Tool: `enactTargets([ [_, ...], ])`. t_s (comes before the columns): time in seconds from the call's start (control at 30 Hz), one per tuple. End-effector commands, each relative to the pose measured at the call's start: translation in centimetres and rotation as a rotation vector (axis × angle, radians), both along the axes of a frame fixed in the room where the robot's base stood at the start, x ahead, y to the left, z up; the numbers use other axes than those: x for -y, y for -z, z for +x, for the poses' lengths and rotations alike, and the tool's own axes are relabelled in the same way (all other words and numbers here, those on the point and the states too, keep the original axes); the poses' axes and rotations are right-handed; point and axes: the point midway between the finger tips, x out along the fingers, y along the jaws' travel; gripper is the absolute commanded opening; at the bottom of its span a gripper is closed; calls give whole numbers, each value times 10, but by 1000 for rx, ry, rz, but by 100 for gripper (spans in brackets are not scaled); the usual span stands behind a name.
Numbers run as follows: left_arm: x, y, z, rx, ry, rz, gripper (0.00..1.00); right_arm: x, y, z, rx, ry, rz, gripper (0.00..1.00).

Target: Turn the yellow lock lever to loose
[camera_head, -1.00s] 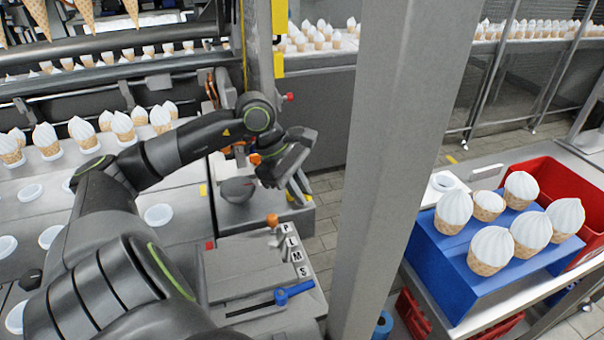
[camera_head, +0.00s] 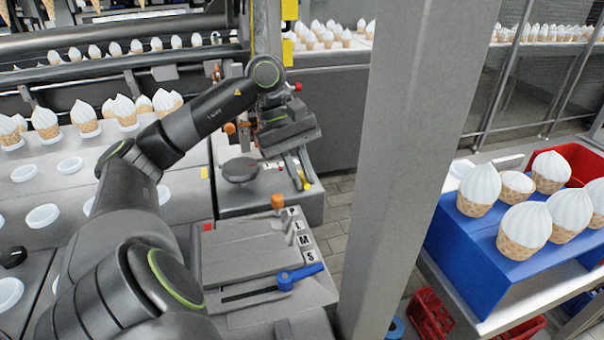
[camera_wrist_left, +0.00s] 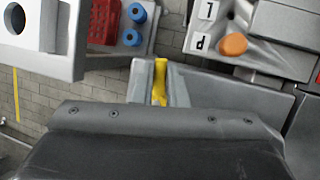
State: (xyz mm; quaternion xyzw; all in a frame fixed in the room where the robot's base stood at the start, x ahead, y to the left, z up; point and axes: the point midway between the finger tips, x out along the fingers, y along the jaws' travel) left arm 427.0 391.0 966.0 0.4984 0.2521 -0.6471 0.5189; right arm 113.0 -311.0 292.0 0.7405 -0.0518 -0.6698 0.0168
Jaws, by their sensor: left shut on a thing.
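The yellow lock lever (camera_wrist_left: 160,78) shows in the left wrist view as a narrow yellow bar between the two grey fingers of my left gripper (camera_wrist_left: 160,90). The fingers are shut on it from both sides. In the head view my left gripper (camera_head: 299,175) reaches down at the far right end of the grey machine, and a small part of the yellow lever (camera_head: 304,182) shows at its fingertips. The lever's base and any loose or lock marking are hidden. My right gripper is not in view.
A lettered panel with an orange knob (camera_head: 278,202) and a blue lever (camera_head: 300,276) lies in front of my gripper. A dark round knob (camera_head: 240,170) is left of it. A grey post (camera_head: 400,150) stands to the right, before a blue stand (camera_head: 480,255) with cones.

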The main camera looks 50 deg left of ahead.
Motion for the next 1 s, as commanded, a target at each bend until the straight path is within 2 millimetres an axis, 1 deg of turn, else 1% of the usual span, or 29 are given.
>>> enactTargets([
  [0.37, -1, 0, 0, -1, 5, 2, 0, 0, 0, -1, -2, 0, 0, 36],
  [0.4, 0, 0, 0, -1, 5, 2, 14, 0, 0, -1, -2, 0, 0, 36],
  [0.57, 0, 0, 0, -1, 4, 2, 34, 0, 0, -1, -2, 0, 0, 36],
  [0.87, -1, -1, 0, 0, 3, 2, 34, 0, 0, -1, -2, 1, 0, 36],
  [1.0, -7, -13, 0, 1, 3, 3, 34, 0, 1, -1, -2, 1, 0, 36],
])
